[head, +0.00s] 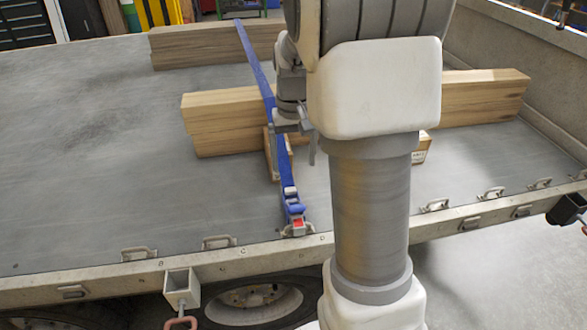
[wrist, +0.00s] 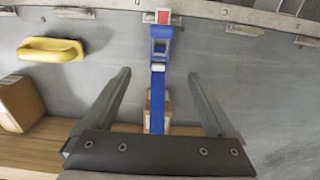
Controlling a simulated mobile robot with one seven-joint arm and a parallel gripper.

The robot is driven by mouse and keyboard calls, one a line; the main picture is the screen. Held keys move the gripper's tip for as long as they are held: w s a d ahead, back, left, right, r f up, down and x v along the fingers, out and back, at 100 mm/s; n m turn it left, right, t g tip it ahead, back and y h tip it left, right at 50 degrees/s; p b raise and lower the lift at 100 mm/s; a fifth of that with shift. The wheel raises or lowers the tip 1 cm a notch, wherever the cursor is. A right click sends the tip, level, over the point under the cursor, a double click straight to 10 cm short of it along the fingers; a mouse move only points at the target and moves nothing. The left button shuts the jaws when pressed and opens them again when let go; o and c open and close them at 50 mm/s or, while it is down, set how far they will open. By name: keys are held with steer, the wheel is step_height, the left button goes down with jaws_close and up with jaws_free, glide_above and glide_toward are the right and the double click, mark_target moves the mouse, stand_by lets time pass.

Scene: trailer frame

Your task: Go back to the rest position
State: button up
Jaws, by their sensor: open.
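My gripper (wrist: 159,74) is open with nothing between its fingers. In the wrist view the blue strap (wrist: 158,100) runs between and beyond the two fingers. In the head view my gripper (head: 308,148) hangs beside the blue strap (head: 267,90), just right of it and close to the timber. My own arm hides part of the gripper. The strap crosses the wooden beams (head: 225,125) and runs down to a buckle (head: 293,207) with a red part at the trailer's near edge. The buckle also shows in the wrist view (wrist: 162,32).
A yellow object (wrist: 50,48) and a cardboard box (wrist: 20,103) lie left in the wrist view. More beams (head: 200,46) lie at the back of the trailer bed (head: 80,170). Metal brackets (head: 219,242) line its near edge. The bed's left side is bare.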

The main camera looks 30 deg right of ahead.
steer(key=s+a+r+n+t, duration=0.1)
steer(key=s+a+r+t, duration=0.1)
steer(key=s+a+r, duration=0.3)
steer(key=s+a+r+n+t, duration=0.1)
steer(key=s+a+r+t, duration=0.15)
steer(key=s, duration=0.45)
steer(key=s+a+r+n+t, duration=0.1)
steer(key=s+a+r, duration=0.35)
steer(key=s, duration=0.25)
step_height(320, 180, up, 14)
steer(key=p, duration=1.4)
steer(key=shift+w+a+p, duration=0.2)
steer(key=shift+w+p, duration=0.05)
steer(key=shift+p, duration=0.1)
